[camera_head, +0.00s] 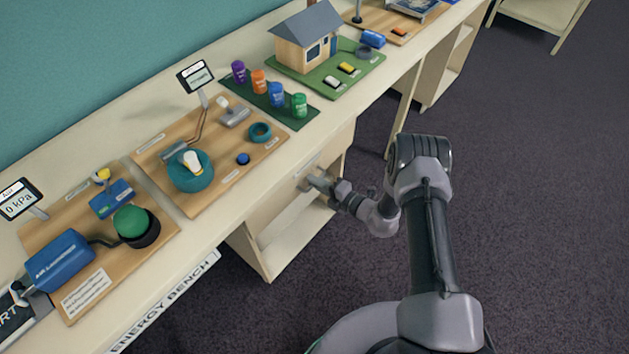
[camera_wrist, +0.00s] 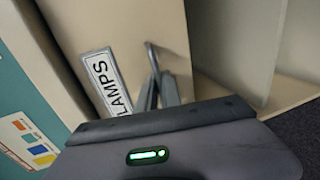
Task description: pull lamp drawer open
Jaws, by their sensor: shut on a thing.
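The lamp drawer's pale front (camera_wrist: 110,28) fills the upper middle of the wrist view, with a white "LAMPS" label (camera_wrist: 107,82). Its thin metal handle (camera_wrist: 150,52) stands out beside the label. In the wrist view my gripper's fingers (camera_wrist: 158,90) reach up to the handle and are shut on it. In the head view my gripper (camera_head: 316,182) is at the drawer front (camera_head: 283,200), under the bench top; the fingertips and handle are small there. I cannot tell whether the drawer stands out from its cabinet.
The bench top (camera_head: 212,228) above carries a bulb on a teal base (camera_head: 190,172), several coloured canisters and a model house (camera_head: 308,40). An open shelf (camera_head: 300,226) lies below the drawer. Dark carpet (camera_head: 540,190) to the right is clear.

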